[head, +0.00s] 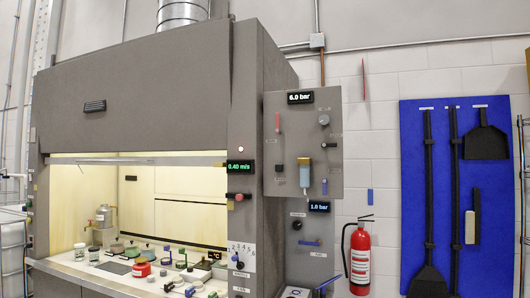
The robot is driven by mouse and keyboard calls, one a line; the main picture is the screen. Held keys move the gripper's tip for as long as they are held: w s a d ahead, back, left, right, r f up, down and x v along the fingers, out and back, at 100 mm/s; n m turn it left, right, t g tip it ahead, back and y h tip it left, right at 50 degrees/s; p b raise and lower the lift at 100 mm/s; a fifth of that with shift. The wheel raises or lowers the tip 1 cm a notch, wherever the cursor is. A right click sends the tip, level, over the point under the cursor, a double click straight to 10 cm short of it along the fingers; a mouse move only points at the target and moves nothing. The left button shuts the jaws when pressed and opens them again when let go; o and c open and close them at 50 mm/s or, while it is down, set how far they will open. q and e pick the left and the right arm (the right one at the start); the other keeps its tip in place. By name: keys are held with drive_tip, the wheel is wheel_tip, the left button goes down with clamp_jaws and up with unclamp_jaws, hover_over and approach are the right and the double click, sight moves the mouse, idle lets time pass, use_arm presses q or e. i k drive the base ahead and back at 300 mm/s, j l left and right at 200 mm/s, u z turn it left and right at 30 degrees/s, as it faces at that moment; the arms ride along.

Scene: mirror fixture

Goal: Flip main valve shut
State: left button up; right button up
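A grey panel (303,180) is mounted on the right side of the fume hood. A small red lever (278,122) stands upright at its upper left, with a small label below it. Its label is too small to read, so I cannot confirm that it is the main valve. A display (300,98) above it reads 6.0 bar. A lower display (319,207) reads 1.0 bar. Neither of my grippers shows in the head view.
The fume hood (140,85) fills the left, its sash raised over a worktop crowded with jars and small items. A red fire extinguisher (360,258) stands right of the panel. A blue board (490,200) with black tools hangs further right.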

sight(277, 131)
drive_tip(key=i+j, duration=0.1)
drive_tip(key=i, duration=0.4)
drive_tip(key=i+j+z, duration=0.1)
drive_tip(key=i, duration=0.4)
